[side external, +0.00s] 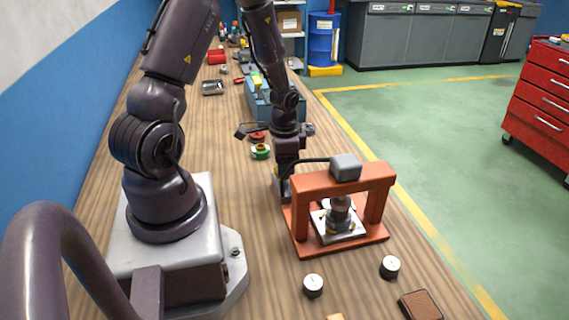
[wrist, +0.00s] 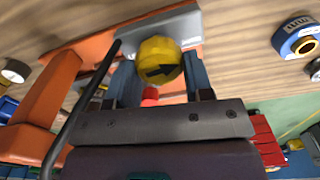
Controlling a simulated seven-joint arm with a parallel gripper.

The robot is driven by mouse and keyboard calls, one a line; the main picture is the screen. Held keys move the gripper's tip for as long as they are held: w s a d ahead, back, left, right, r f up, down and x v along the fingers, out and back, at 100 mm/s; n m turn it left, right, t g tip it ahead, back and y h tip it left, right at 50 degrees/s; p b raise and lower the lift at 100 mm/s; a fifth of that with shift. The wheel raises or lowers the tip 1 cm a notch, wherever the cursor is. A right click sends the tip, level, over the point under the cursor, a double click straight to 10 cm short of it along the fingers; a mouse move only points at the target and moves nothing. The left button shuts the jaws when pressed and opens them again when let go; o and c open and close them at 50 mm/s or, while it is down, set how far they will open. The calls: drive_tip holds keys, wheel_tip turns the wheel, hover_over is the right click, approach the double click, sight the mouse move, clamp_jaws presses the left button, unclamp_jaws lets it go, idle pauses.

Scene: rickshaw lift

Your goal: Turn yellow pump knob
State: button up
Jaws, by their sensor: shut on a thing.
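The yellow pump knob (wrist: 158,58) shows in the wrist view as a round, faceted knob with a black arrow pointing right. It sits against a grey block (wrist: 187,24) on an orange base. My gripper (wrist: 161,74) has one finger on each side of the knob and is shut on it. In the side external view my gripper (side external: 283,182) points down at the left end of the orange press frame (side external: 340,181). The knob is mostly hidden there by the gripper.
A dark lever runs from near my gripper to a grey block (side external: 345,167) on the frame's top. Green (side external: 260,152) and red (side external: 258,136) spools lie behind. Two white round pieces (side external: 313,285) (side external: 390,267) and a brown block (side external: 420,305) lie in front.

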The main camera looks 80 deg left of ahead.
drive_tip(key=shift+m, duration=0.7)
drive_tip(key=o, duration=0.9)
wheel_tip(320, 180, up, 13)
drive_tip(key=shift+r, duration=0.1)
idle(0.4)
